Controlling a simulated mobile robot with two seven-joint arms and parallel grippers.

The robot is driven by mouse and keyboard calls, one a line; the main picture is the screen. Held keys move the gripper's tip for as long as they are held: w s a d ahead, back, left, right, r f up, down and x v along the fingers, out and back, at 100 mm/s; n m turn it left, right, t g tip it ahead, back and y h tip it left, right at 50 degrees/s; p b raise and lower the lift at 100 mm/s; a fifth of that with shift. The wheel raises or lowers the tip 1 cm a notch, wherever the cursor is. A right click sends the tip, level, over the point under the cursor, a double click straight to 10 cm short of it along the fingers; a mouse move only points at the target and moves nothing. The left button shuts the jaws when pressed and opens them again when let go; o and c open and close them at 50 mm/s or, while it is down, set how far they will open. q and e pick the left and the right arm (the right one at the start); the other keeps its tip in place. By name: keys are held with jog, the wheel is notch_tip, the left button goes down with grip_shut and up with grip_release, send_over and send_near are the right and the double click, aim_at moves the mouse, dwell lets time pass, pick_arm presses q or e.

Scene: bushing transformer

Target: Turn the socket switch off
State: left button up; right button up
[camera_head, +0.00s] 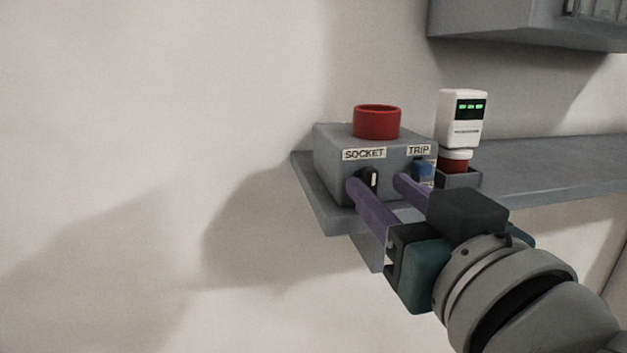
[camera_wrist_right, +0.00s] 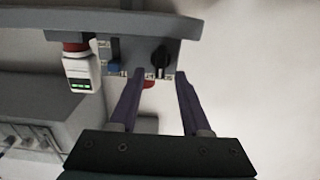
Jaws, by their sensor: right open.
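The socket switch is a black rotary knob (camera_head: 373,178) with a pale pointer mark, on the front of a grey box (camera_head: 330,158), below its SOCKET label (camera_head: 364,154). The pointer looks roughly upright. The knob also shows in the right wrist view (camera_wrist_right: 160,57). My right gripper (camera_head: 378,181) is open, its two purple fingers pointing at the box, one on each side of the knob. In the right wrist view its fingertips (camera_wrist_right: 160,73) frame the knob with gaps at both sides. Contact cannot be told. My left gripper is not in view.
A blue switch (camera_head: 422,172) sits under the TRIP label (camera_head: 419,150), close to one finger. A red cylinder (camera_head: 377,122) tops the box. A white device with green lights (camera_head: 463,118) stands to the right on a grey shelf (camera_head: 550,170). Left is bare wall.

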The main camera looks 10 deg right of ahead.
jog(key=shift+w, duration=1.25)
jog(key=shift+c, duration=0.3)
grip_shut()
